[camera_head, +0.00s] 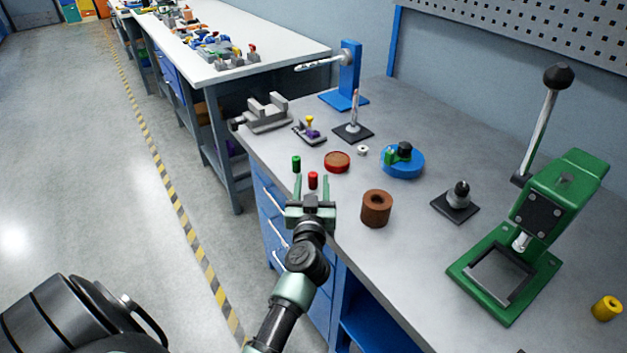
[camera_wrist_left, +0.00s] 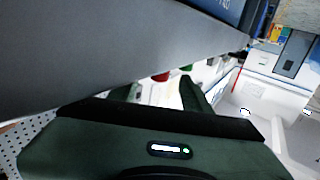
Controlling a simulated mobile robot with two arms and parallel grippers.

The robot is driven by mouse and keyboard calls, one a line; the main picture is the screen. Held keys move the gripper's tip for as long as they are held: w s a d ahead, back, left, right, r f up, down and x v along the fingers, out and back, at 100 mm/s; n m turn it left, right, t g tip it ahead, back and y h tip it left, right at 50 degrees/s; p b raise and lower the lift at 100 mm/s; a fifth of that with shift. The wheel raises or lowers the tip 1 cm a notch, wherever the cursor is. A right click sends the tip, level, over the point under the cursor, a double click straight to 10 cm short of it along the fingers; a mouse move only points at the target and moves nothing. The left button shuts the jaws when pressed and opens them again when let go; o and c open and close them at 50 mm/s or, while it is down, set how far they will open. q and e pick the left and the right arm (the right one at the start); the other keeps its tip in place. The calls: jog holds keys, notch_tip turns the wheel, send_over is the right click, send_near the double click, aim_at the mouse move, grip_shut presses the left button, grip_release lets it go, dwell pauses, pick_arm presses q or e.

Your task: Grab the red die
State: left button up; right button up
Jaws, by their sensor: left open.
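The red die (camera_head: 313,178) is a small red cylinder standing upright near the left edge of the workbench. It also shows partly in the left wrist view (camera_wrist_left: 160,77), between and beyond the fingers. My left gripper (camera_head: 312,184) is open, with its two fingers pointing at the die and spread to either side of it. I cannot tell how far the die sits between the fingers or whether they touch it. A green cylinder (camera_head: 296,163) stands just behind and left of the die. My right gripper is not in view.
A round red-topped piece (camera_head: 337,161) lies behind the die. A vise (camera_head: 266,114), a blue disc (camera_head: 402,161) and a green press (camera_head: 535,235) stand on the bench (camera_head: 425,270).

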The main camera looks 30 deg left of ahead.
aim_at(313, 173)
pick_arm(q)
jog(key=x, duration=0.2)
jog(key=shift+w+a, duration=0.15)
jog(key=shift+w, duration=0.2)
jog(key=shift+w+a, duration=0.2)
jog(key=shift+w, duration=0.15)
jog(key=shift+s, duration=0.1)
jog(key=shift+c, duration=0.3)
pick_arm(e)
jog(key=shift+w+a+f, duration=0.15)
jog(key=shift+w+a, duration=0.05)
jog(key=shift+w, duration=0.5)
pick_arm(q)
jog(key=c, duration=1)
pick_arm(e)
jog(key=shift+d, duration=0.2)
pick_arm(q)
jog(key=shift+r, duration=0.1)
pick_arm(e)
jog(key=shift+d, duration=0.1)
